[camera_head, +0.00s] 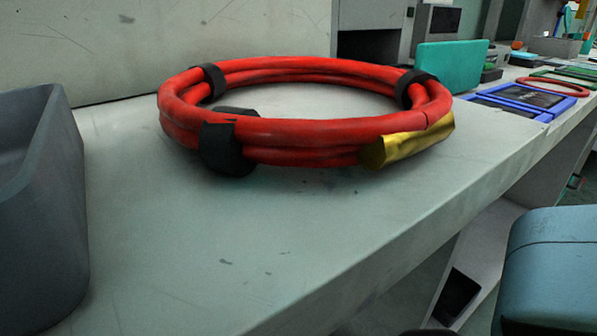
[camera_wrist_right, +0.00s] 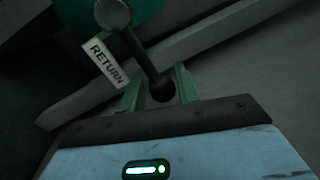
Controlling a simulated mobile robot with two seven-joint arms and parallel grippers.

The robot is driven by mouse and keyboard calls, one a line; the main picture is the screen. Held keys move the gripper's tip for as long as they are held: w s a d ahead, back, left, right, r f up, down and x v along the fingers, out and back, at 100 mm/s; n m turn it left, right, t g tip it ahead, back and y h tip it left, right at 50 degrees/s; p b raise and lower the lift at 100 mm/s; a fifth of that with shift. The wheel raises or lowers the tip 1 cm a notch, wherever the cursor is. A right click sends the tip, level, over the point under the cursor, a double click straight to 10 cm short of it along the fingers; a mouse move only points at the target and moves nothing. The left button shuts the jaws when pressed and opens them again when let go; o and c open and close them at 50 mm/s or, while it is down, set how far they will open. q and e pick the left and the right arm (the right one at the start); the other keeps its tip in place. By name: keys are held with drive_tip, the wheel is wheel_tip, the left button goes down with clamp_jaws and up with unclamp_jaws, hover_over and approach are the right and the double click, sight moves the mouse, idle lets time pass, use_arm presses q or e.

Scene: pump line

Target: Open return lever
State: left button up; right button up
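The return lever shows only in the right wrist view. It is a dark rod (camera_wrist_right: 140,52) that runs from a dark round hub (camera_wrist_right: 112,14) down to a black knob (camera_wrist_right: 162,89). A white tag (camera_wrist_right: 105,61) reading RETURN hangs beside the rod. My right gripper (camera_wrist_right: 160,88) has two green fingers spread apart. The knob appears between them, nearer the right finger, with a gap on the left. Contact cannot be made out. My left gripper is not in view.
A teal rounded body (camera_wrist_right: 150,10) lies behind the hub, and a grey beam (camera_wrist_right: 225,40) crosses behind the lever. In the head view a bench (camera_head: 250,230) carries a red hose coil (camera_head: 290,130) with a brass end and a grey bin (camera_head: 40,200).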

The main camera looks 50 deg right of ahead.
drive_tip(key=shift+o, duration=1.3)
drive_tip(key=shift+w+d+r, duration=0.1)
drive_tip(key=shift+r, duration=0.05)
drive_tip(key=p+v, duration=0.2)
drive_tip(key=v, duration=0.6)
drive_tip(key=shift+w+d, duration=0.1)
